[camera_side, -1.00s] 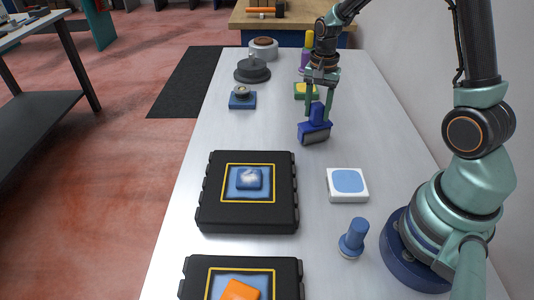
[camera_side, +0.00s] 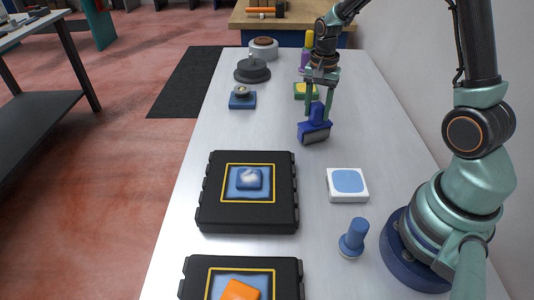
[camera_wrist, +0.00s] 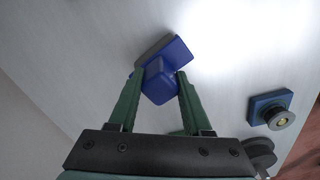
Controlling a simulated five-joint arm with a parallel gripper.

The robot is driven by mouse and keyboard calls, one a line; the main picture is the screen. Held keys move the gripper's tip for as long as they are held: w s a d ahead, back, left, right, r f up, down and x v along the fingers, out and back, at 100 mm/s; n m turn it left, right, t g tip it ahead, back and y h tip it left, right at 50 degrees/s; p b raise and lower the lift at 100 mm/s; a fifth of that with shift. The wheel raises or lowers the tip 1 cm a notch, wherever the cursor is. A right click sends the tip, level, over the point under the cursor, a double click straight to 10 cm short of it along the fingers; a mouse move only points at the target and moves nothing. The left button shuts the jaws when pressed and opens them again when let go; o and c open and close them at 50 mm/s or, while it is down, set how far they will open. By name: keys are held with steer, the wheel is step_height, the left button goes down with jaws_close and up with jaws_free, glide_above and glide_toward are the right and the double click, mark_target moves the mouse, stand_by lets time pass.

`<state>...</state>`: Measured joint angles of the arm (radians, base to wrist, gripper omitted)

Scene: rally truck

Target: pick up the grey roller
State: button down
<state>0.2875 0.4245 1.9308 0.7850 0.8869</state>
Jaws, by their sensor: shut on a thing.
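The roller (camera_side: 314,132) has a blue body and handle with a grey roller part along its lower front. It stands on the metal table toward the far right in the side view. My gripper (camera_side: 319,112) comes down from above, shut on the roller's blue handle. In the wrist view the green fingers of my gripper (camera_wrist: 161,85) press on both sides of the handle of the roller (camera_wrist: 178,52). The roller seems to rest on the table; I see no clear gap under it.
A yellow-green block (camera_side: 305,90) sits just behind the gripper. A blue block with a knob (camera_side: 242,98) and a dark disc (camera_side: 252,70) stand left. Nearer are a black case (camera_side: 247,219), a white-blue pad (camera_side: 347,184) and a blue stamp-like piece (camera_side: 354,238). The table between is clear.

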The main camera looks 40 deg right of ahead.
steer(key=shift+r, duration=0.1)
step_height(320, 180, up, 20)
stand_by(0.5)
